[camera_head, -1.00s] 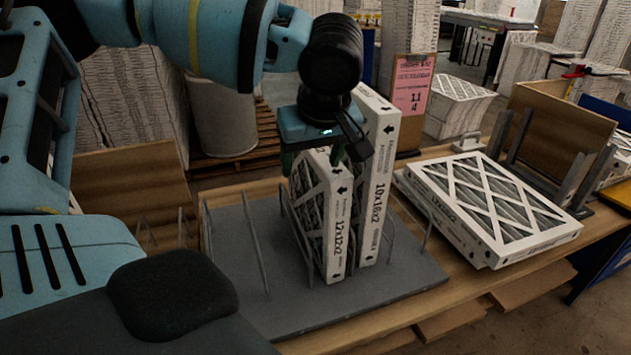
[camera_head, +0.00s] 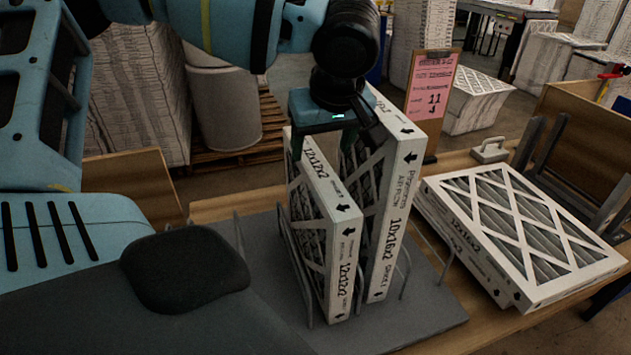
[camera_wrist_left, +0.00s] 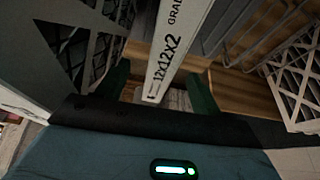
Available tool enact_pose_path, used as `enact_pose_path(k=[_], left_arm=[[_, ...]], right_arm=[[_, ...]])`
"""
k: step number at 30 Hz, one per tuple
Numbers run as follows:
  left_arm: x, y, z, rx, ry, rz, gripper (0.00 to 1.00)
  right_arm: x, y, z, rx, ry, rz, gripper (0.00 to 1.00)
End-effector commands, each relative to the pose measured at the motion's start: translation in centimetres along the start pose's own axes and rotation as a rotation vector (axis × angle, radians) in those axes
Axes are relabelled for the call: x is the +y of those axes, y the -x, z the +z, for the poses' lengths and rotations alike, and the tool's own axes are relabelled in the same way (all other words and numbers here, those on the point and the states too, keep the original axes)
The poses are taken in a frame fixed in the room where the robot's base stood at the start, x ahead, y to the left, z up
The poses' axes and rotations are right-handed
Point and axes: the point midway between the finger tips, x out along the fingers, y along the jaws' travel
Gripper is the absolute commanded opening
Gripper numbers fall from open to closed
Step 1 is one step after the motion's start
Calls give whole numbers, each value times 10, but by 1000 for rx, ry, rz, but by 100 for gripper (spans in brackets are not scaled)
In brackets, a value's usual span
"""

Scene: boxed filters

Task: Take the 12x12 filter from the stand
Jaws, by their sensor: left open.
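The 12x12x2 filter (camera_head: 342,250) stands upright in the wire stand (camera_head: 440,308) on its grey base. The taller 10x16x2 filter (camera_head: 396,215) stands upright just to its right. My left gripper (camera_head: 322,142) is above the rear top part of the 12x12x2 filter, pointing down, with its fingers spread. In the left wrist view, the filter's labelled top edge (camera_wrist_left: 168,62) lies between the two green fingers of my left gripper (camera_wrist_left: 160,95), with gaps on both sides. Whether the fingertips reach below the filter's top edge is hard to tell. My right gripper is not in view.
Flat filters (camera_head: 515,228) lie stacked on the wooden table (camera_head: 468,160) at right. A pink sign on a clipboard (camera_head: 432,92) stands behind the stand. A wooden rack with grey uprights (camera_head: 560,150) is at far right.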

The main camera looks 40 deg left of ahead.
Motion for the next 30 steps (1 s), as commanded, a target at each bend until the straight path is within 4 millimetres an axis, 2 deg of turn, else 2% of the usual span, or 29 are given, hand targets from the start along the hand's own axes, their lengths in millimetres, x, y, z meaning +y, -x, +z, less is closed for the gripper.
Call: enact_pose_path(k=[6, 9, 14, 24, 30], left_arm=[[-1, -22, 1, -3, -1, -4, 66], [-1, -25, 1, -1, 0, -1, 66], [-3, -31, 2, -3, 0, -3, 66], [-8, -72, 4, -2, 2, -2, 66], [-7, -77, 3, 1, 2, 0, 66]], right_arm=[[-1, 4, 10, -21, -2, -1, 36], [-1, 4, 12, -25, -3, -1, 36], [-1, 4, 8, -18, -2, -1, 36], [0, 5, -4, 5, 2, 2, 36], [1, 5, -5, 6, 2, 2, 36]])
